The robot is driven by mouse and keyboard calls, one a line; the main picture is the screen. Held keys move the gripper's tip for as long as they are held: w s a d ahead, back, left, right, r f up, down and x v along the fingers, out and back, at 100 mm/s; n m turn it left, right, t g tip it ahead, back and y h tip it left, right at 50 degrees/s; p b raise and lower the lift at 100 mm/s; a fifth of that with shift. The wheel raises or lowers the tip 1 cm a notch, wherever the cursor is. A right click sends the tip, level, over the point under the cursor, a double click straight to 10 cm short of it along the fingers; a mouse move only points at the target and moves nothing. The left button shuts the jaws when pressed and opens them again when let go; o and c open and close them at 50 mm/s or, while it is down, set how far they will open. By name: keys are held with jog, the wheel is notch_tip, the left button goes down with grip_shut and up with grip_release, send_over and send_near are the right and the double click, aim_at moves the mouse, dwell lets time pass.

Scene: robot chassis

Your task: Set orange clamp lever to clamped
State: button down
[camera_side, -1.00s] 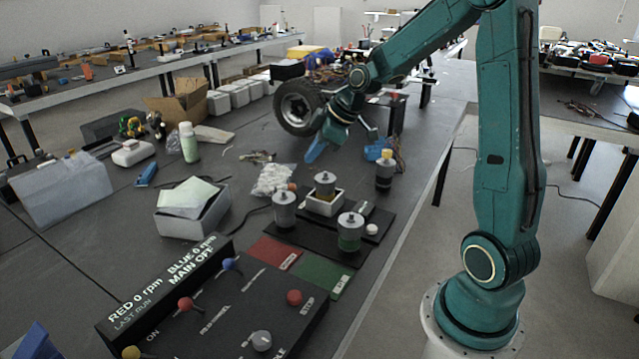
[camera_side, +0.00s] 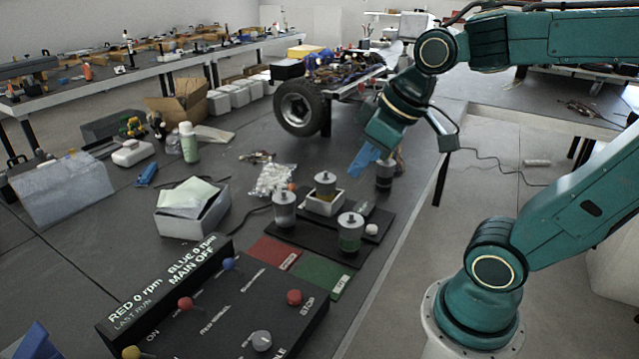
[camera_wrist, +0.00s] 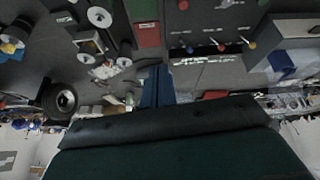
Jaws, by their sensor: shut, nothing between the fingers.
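I cannot make out an orange clamp lever for certain in either view. My gripper (camera_side: 364,160) has blue fingers and points down over the far right part of the dark table, beside a grey-topped canister (camera_side: 384,176). In the wrist view its two blue fingers (camera_wrist: 157,85) lie together with nothing between them. The robot chassis, with a black wheel (camera_side: 300,107), stands behind and left of my gripper. The wheel also shows in the wrist view (camera_wrist: 60,98).
A control console (camera_side: 215,318) with coloured knobs stands in front. Several canisters, one a grey-topped one (camera_side: 349,232), stand on black plates. A grey box with papers (camera_side: 192,207) and a plastic bag (camera_side: 274,180) lie left. Red and green pads (camera_side: 321,273) are bare.

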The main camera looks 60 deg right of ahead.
jog(key=shift+m, duration=0.8)
jog(key=s, duration=0.2)
jog(key=s+a, duration=0.1)
jog(key=s, duration=0.2)
jog(key=shift+s+f, duration=0.15)
jog(key=shift+s, duration=0.05)
jog(key=c, duration=1.6)
grip_release()
jog(key=shift+w, duration=0.1)
jog(key=o, duration=0.4)
jog(key=shift+w, duration=0.2)
jog(key=shift+c, duration=0.2)
jog(key=w+d+m+g+h, duration=0.1)
jog(key=w+d+m, duration=0.2)
jog(key=w, duration=0.5)
jog(key=w+d+r+m+h, duration=0.1)
jog(key=w+d+m, duration=0.25)
jog(key=w, duration=0.35)
jog(key=w+d+m+g+h, duration=0.1)
jog(key=w+d+m, duration=0.25)
jog(key=w, duration=0.45)
jog(key=w+d+f+m+g, duration=0.1)
jog(key=w+d+f+m, duration=0.3)
jog(key=f, duration=0.5)
jog(key=w+d+f+m+g+h, duration=0.1)
jog(key=w+d+f+m, duration=0.3)
jog(key=w+d+f, duration=0.4)
jog(key=shift+w+f+g+h, duration=0.4)
jog(key=shift+w+g, duration=0.3)
jog(key=shift+w, duration=0.35)
